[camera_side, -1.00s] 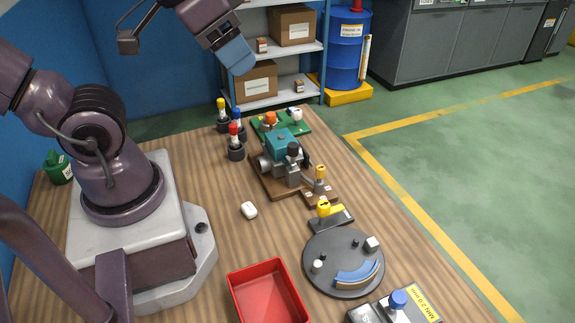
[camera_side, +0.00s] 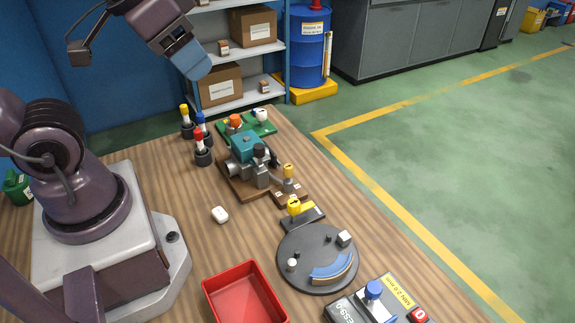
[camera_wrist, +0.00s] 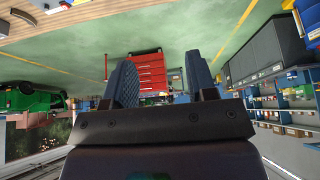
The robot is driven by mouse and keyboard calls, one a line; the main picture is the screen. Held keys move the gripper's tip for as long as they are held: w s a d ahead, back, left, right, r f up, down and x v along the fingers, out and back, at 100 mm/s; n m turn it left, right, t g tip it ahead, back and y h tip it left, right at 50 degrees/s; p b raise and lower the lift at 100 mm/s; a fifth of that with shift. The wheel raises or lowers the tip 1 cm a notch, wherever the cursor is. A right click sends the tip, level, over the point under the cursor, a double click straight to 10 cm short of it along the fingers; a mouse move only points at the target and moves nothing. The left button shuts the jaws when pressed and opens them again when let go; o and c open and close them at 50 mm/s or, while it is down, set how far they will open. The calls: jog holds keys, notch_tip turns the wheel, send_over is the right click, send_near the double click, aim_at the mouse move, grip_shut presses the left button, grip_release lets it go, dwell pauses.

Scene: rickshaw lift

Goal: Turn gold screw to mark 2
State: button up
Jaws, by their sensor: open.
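A small gold screw (camera_side: 288,171) with a dark mark on top stands upright on a brown block (camera_side: 286,198) with pale labels, in the middle of the table in the side view. The labels are too small to read, and I cannot tell which mark the screw faces. My gripper (camera_side: 194,64) is high at the upper left, well away from the screw. In the wrist view my gripper (camera_wrist: 160,78) shows two dark fingers spread apart with nothing between them. The screw is not visible there.
A teal and grey machine (camera_side: 249,160) stands beside the screw. A yellow-handled part (camera_side: 294,207), a dark round plate (camera_side: 300,277) and a red tray (camera_side: 247,300) lie nearer. Red, blue and yellow-topped posts stand behind. Bare wood shows around the white piece (camera_side: 220,214).

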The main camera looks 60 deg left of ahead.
notch_tip(320, 180, down, 2)
jog(key=w+a+g, duration=0.1)
jog(key=n+g+h, duration=0.2)
jog(key=n+g, duration=0.4)
jog(key=g, duration=0.1)
send_near(289, 166)
notch_tip(289, 166, up, 3)
jog(key=s+a, duration=0.1)
jog(key=a, duration=0.1)
jog(key=shift+w+n+h, duration=0.6)
jog(key=shift+w+n, duration=0.5)
jog(key=shift+n, duration=0.4)
jog(key=shift+g, duration=0.4)
jog(key=x, duration=1.3)
jog(key=shift+w, duration=0.15)
jog(key=shift+c, duration=0.5)
grip_shut()
